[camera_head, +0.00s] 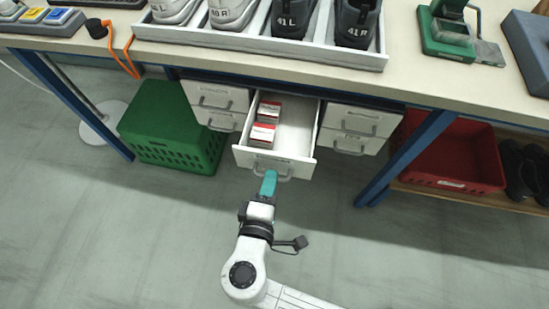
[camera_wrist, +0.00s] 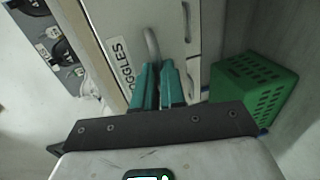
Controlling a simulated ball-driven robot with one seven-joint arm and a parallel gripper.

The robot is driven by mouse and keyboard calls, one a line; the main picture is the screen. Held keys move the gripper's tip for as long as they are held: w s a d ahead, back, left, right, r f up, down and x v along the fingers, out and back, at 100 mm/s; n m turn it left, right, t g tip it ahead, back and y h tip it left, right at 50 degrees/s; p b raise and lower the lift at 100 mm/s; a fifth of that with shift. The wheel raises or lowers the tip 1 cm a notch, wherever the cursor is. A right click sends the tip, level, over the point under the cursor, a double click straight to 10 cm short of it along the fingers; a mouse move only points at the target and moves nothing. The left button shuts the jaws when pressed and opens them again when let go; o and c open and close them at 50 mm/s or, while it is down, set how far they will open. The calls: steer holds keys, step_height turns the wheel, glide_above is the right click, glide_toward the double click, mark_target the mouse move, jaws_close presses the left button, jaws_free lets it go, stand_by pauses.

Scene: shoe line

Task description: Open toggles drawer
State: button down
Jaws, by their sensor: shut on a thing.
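The toggles drawer (camera_head: 285,140) stands pulled out from under the bench in the head view. Red-and-white boxes (camera_head: 264,122) lie in its left part, and the rest of its floor is bare. In the wrist view the drawer front (camera_wrist: 120,55) bears a label (camera_wrist: 122,68) of which "OGGLES" is readable. My gripper (camera_head: 269,176) is at the drawer's front, its teal fingers (camera_wrist: 157,70) shut on the grey curved handle (camera_wrist: 152,42). The fingers hide part of the handle.
Shut drawers flank it at left (camera_head: 216,97) and right (camera_head: 355,122). A green crate (camera_head: 170,145) stands on the floor at left, and a red crate (camera_head: 450,158) sits on a low shelf at right. Blue bench legs (camera_head: 405,158) stand nearby. Floor before the drawer is clear.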

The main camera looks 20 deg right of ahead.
steer(key=shift+s+a+f, duration=0.1)
steer(key=shift+s+a, duration=0.55)
steer(key=shift+s, duration=0.25)
steer(key=c, duration=1.2)
jaws_free()
steer(key=v, duration=1)
steer(key=shift+s+a+p, duration=0.2)
steer(key=shift+s+p, duration=0.1)
steer(key=shift+p, duration=0.1)
